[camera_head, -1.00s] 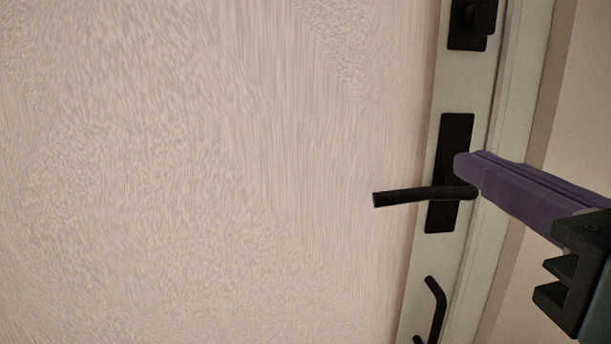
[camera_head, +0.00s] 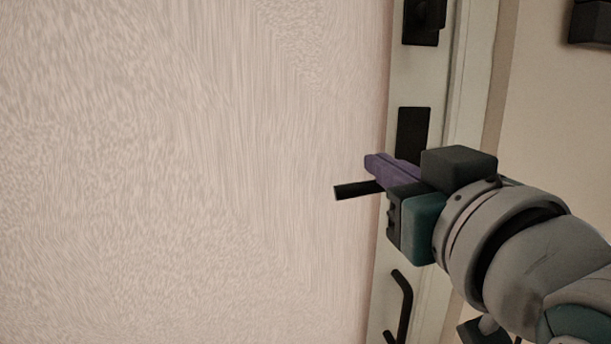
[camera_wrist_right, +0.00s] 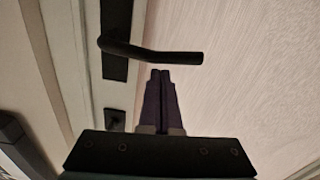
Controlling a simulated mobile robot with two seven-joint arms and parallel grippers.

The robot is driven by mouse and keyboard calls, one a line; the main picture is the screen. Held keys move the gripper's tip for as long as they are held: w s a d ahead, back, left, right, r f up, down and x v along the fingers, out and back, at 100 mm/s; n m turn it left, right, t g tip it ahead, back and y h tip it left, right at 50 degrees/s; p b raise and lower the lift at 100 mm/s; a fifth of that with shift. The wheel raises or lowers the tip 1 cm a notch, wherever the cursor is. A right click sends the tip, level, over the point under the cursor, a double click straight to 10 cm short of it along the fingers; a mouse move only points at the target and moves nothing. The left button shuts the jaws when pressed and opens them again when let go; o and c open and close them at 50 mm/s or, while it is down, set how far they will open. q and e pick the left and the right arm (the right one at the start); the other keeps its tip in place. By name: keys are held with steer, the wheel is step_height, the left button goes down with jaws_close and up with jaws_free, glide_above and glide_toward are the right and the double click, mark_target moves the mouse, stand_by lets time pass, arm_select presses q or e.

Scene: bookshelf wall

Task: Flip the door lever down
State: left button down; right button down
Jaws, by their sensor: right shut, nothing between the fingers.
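The black door lever (camera_head: 357,190) sticks out to the left from a tall black plate (camera_head: 413,131) on the door's pale edge strip. It is roughly level, and its base is hidden behind my right gripper (camera_head: 372,161). That gripper's purple fingers are closed together, empty, and just above the lever's arm in the head view. In the right wrist view the lever (camera_wrist_right: 165,54) crosses just beyond the fingertips (camera_wrist_right: 160,74), near the middle of its arm. I cannot tell whether they touch. My left gripper is not in view.
A black lock fitting (camera_head: 424,20) sits above the lever, and a black bent handle (camera_head: 400,305) is below it. The pale textured door panel (camera_head: 180,170) fills the left. A dark object (camera_head: 592,22) is on the wall at upper right.

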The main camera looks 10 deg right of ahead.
steer(key=shift+a+f+n, duration=0.1)
steer(key=shift+f+n, duration=0.4)
steer(key=shift+n, duration=0.1)
stand_by(0.4)
steer(key=shift+f+n+p, duration=0.2)
steer(key=shift+n+p, duration=0.1)
steer(key=shift+d+f+n, duration=0.15)
steer(key=shift+f+n, duration=1)
steer(key=shift+n, duration=0.6)
steer(key=shift+d+f+n, duration=0.1)
steer(key=shift+f+n, duration=1)
steer(key=shift+n, duration=0.65)
